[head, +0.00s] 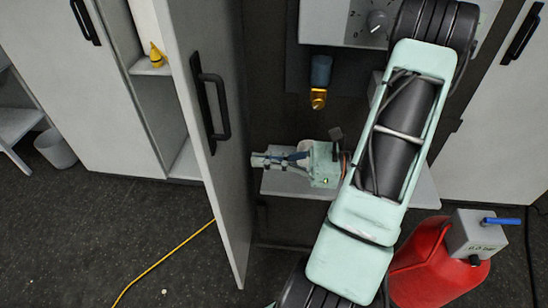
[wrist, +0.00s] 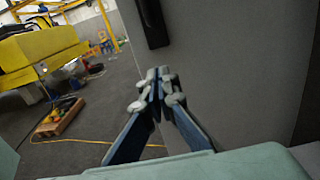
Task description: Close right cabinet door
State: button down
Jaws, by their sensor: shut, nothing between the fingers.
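The right cabinet door (head: 228,190) stands open and juts toward me in the head view. Its black handle (head: 210,108) is on the face turned to my gripper. My gripper (head: 258,160) is to the right of this door, below the handle's level in the picture, with its fingers pointing left toward the face. In the wrist view my gripper (wrist: 157,82) is shut and empty. The grey door panel (wrist: 235,75) fills the right there, with the black handle (wrist: 152,22) at the top. I cannot tell whether the fingertips touch the panel.
The open cabinet shows a shelf with a small yellow object (head: 157,55). A closed door with a black handle (head: 85,20) is on the left. A red can (head: 420,270) stands at lower right. A yellow cable (head: 165,258) lies on the dark floor.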

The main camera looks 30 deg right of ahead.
aim_at(214, 157)
jog(key=x, duration=0.8)
jog(key=shift+w+a+f+p, duration=0.1)
jog(key=shift+a+p, duration=0.2)
jog(key=shift+p, duration=0.1)
jog(key=shift+w+a, duration=0.1)
